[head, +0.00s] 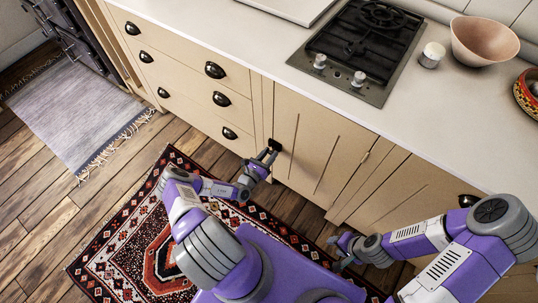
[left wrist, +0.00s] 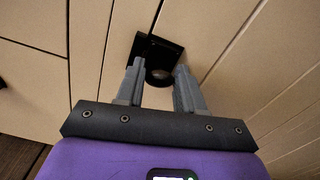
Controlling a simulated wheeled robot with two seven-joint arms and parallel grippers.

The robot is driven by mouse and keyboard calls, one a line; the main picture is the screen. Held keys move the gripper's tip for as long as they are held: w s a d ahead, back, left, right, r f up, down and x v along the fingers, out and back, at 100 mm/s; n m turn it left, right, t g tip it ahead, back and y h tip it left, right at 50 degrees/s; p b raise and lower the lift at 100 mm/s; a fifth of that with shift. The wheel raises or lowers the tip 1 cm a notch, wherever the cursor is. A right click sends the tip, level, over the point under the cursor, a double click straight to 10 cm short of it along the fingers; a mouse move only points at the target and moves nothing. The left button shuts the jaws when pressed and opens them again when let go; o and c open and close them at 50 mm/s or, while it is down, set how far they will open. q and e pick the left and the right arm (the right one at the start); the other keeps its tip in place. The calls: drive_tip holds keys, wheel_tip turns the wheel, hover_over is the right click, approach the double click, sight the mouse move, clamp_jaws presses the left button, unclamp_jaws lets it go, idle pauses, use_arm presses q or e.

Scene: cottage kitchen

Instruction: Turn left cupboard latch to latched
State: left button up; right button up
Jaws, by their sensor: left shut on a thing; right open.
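The left cupboard latch (head: 275,145) is a small dark fitting at the upper left edge of a cream cupboard door (head: 312,150). In the left wrist view the latch (left wrist: 153,48) shows as a black plate with a round dark knob. My left gripper (head: 268,154) is at the latch, its two grey fingers on either side of the knob; in the left wrist view the left gripper (left wrist: 160,80) is shut on it. The fingers partly hide the knob, and I cannot tell its turn angle. My right gripper (head: 337,255) is open and empty, low in front of the cupboards at the right.
Drawers with black cup handles (head: 215,70) stand left of the door. The white counter (head: 255,50) above holds a gas hob (head: 360,45), a pink bowl (head: 483,40) and a small white-topped jar (head: 432,54). A patterned rug (head: 130,245) lies on the wooden floor.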

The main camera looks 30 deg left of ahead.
use_arm(q)
drive_tip(key=shift+a+f+n+b, duration=0.15)
drive_tip(key=shift+n+b, duration=0.2)
drive_tip(key=shift+n, duration=3.3)
drive_tip(key=shift+f+n+b, duration=0.1)
drive_tip(key=shift+n+b, duration=0.25)
drive_tip(key=shift+n, duration=3.3)
drive_tip(key=o, duration=1)
drive_tip(key=shift+o, duration=0.2)
